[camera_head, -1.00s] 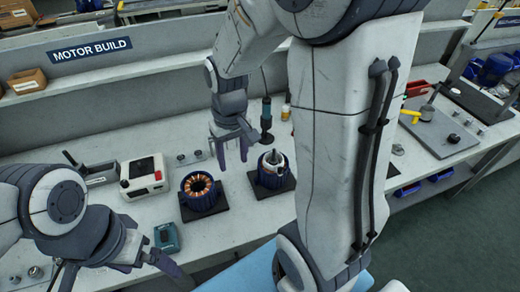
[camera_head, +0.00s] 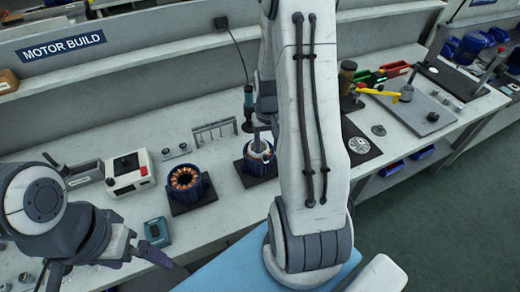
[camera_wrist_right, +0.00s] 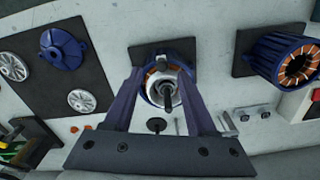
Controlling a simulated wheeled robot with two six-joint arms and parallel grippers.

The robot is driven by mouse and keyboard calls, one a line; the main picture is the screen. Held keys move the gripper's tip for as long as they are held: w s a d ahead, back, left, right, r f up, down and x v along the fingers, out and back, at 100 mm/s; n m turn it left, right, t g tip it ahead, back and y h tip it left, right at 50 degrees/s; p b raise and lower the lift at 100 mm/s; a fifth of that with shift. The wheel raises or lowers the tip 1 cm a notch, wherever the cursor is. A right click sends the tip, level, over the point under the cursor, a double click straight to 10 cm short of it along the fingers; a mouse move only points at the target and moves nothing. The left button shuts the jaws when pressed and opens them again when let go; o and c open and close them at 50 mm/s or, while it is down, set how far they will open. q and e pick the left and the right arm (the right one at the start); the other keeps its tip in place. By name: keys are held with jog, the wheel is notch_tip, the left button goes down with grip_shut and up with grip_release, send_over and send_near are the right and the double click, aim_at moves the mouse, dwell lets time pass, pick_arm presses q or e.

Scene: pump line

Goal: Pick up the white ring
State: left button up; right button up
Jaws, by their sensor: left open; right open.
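The white ring (camera_wrist_right: 161,84) sits around the metal shaft at the mouth of a blue motor housing (camera_wrist_right: 159,60) in the right wrist view. In the head view a pale ring (camera_head: 258,152) shows on top of the blue housing (camera_head: 256,166), partly behind my right arm. My right gripper (camera_wrist_right: 160,76) is open, its two dark fingers on either side of the ring; whether they touch it cannot be told. In the head view its fingers are mostly hidden. My left gripper (camera_head: 108,266) is open and empty at the lower left.
A stator with copper windings (camera_head: 185,179) stands left of the housing. A white-and-black tester (camera_head: 128,172), a teal box (camera_head: 157,232) and a small rack (camera_head: 214,132) are nearby. A hanging screwdriver (camera_head: 248,108) is close behind. A blue end cap (camera_wrist_right: 62,48) lies on a dark mat.

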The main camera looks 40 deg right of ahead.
aim_at(266, 156)
jog(key=shift+a+f+p, duration=0.15)
jog(key=shift+f+p, duration=0.25)
jog(key=shift+f, duration=1.55)
jog(key=shift+c, duration=0.4)
grip_shut()
jog(key=shift+r, duration=0.1)
notch_tip(266, 156, up, 10)
jog(key=b, duration=0.1)
